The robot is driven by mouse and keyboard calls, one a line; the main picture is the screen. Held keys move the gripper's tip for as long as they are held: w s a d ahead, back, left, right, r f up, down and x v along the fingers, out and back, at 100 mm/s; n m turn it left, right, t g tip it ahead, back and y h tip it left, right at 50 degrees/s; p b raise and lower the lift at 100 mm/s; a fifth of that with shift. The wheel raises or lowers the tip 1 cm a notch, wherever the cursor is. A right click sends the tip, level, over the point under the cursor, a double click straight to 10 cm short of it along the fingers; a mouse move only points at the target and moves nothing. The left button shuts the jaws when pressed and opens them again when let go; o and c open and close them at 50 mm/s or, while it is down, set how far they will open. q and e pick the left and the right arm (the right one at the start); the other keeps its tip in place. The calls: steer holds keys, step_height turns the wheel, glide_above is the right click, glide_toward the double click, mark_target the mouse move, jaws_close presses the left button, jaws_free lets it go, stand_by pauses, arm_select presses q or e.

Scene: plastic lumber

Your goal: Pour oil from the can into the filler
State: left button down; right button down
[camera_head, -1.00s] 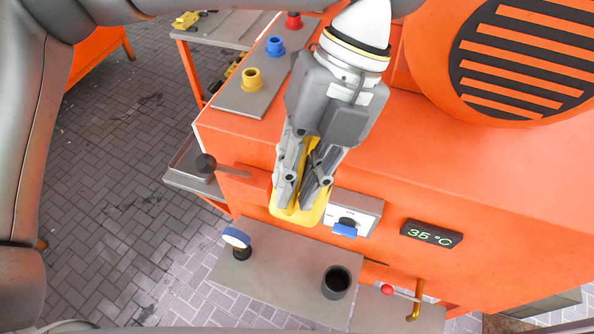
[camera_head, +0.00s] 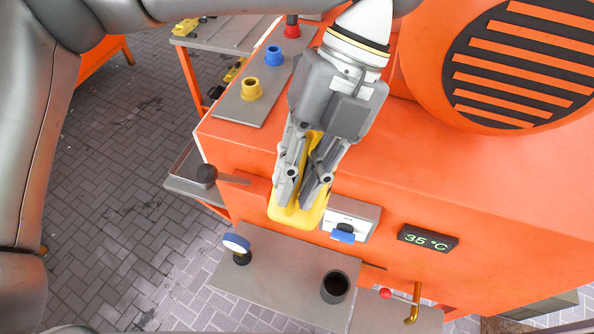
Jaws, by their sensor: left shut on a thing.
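My left gripper (camera_head: 300,190) points down and is shut on a yellow can (camera_head: 289,216). The fingers cover much of the can, and its spout cannot be made out. The can is in front of the orange machine's front edge, above the grey shelf. Filler necks stand on a grey plate (camera_head: 237,108) on the machine's top left: a yellow filler (camera_head: 251,89), a blue filler (camera_head: 274,56) and a red filler (camera_head: 292,30). The can is well apart from them, nearer to me. My right gripper is not in view.
Paved floor lies left.

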mark_target(303, 159)
arm_select(q)
steer(key=shift+w+d+r+g+p, duration=0.1)
steer(key=shift+w+r+g+p, duration=0.2)
steer(key=shift+r+p, duration=0.3)
steer(key=shift+w+d+r+g+p, duration=0.1)
steer(key=shift+w+r+g+p, duration=0.15)
steer(key=shift+r+p, duration=0.35)
stand_by(3.9)
steer(key=shift+w+r+g+y+p, duration=0.3)
steer(key=shift+r+g, duration=0.15)
steer(key=shift+r, duration=0.15)
stand_by(0.5)
stand_by(1.0)
